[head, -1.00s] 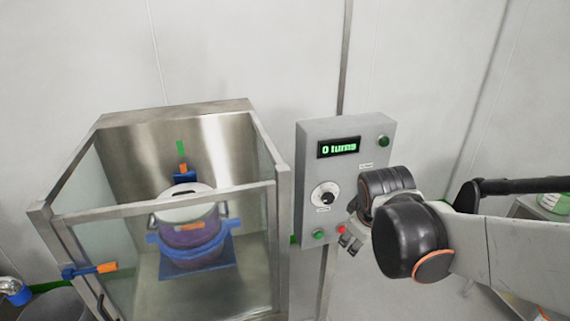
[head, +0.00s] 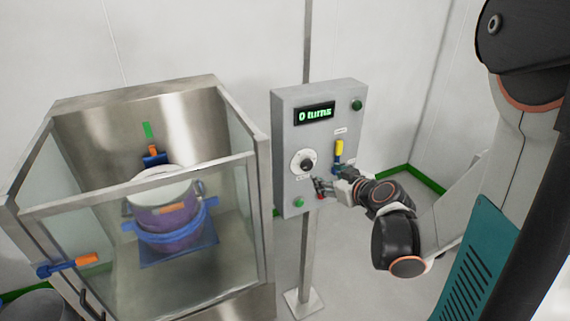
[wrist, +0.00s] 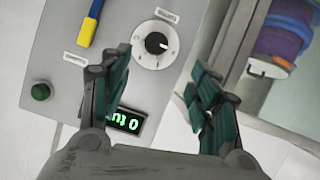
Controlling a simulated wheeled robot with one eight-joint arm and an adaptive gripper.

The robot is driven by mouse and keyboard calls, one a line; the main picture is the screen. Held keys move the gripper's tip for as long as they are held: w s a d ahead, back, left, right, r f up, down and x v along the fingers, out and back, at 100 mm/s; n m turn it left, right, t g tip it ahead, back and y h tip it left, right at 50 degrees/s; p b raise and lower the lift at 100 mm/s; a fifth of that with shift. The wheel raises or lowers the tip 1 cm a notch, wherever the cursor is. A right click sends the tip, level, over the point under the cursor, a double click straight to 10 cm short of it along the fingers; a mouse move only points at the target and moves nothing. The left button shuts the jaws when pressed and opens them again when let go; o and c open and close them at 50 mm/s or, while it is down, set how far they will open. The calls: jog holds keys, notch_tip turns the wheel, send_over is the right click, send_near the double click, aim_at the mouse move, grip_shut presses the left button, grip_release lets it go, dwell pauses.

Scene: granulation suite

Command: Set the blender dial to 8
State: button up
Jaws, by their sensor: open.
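The blender dial (head: 306,164) is a black knob on a round white plate on the grey control box (head: 283,130). In the wrist view the dial (wrist: 156,43) shows ahead of the fingers, with a white pointer mark on the knob; its numbers are too small to read. The display (head: 314,113) reads "0 turns" in green. My gripper (head: 318,188) is open and empty, just below and right of the dial in the head view. In the wrist view my gripper (wrist: 158,95) has its two dark green fingers wide apart, with the dial between and beyond them, not touched.
A yellow-handled switch (head: 338,150) is on the box, right of the dial, close to my gripper. Green buttons (head: 357,104) (head: 299,202) sit at the top right and bottom left. A glass-walled cabinet (head: 140,172) with a purple vessel (head: 172,222) stands to the left.

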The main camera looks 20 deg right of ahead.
aim_at(308, 166)
jog(key=x, duration=0.4)
jog(key=b+x, duration=0.1)
jog(key=x, duration=0.4)
jog(key=b+x, duration=0.1)
jog(key=x, duration=0.3)
jog(key=shift+w+d+r, duration=0.15)
jog(key=shift+w+d, duration=0.05)
jog(key=shift+w, duration=0.25)
jog(key=c, duration=1.1)
